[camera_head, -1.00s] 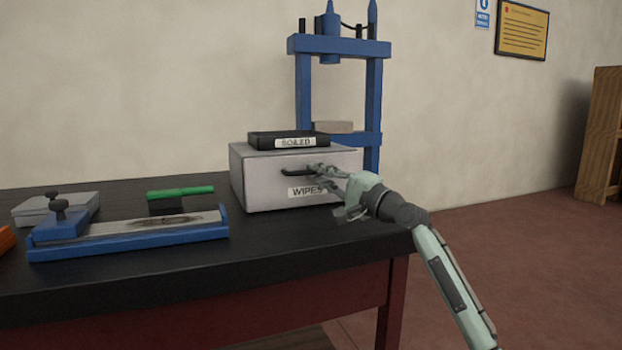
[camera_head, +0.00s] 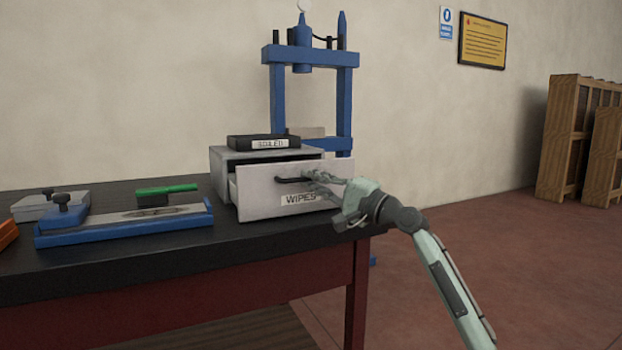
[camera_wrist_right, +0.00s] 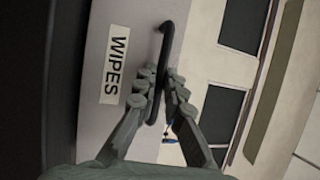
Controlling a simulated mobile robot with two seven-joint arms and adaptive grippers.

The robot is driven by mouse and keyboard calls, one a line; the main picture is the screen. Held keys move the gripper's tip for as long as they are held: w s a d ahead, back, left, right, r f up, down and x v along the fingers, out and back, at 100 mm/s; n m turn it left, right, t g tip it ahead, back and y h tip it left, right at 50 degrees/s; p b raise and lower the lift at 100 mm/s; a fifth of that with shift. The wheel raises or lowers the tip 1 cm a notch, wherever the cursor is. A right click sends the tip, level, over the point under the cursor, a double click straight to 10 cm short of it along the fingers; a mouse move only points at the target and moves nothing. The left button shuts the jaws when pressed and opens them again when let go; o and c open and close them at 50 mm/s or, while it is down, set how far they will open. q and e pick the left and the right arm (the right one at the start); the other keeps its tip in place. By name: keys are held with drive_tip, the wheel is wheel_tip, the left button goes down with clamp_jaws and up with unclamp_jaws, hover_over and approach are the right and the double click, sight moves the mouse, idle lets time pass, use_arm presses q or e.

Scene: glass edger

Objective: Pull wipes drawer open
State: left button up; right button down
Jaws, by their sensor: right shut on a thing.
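The wipes drawer (camera_head: 262,200) is a light grey front with a "WIPES" label and a dark bar handle (camera_head: 290,180). It stands partly out of its grey cabinet (camera_head: 222,160), with a dark gap showing behind the front. My right gripper (camera_head: 312,180) is at the handle from the right. In the right wrist view the fingers (camera_wrist_right: 158,98) are closed on either side of the dark handle (camera_wrist_right: 163,60), beside the drawer's label (camera_wrist_right: 115,65). My left gripper is not in view.
A black tray labelled "SOILED" (camera_head: 262,142) sits on the cabinet. A blue holder (camera_head: 125,226) with a flat plate and a green-handled brush (camera_head: 167,190) lie to the left on the dark table (camera_head: 130,260). A blue frame (camera_head: 344,105) stands behind.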

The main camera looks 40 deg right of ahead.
drive_tip(key=shift+s+a, duration=0.15)
drive_tip(key=shift+s, duration=0.5)
drive_tip(key=c, duration=1.6)
unclamp_jaws()
drive_tip(key=v, duration=1.2)
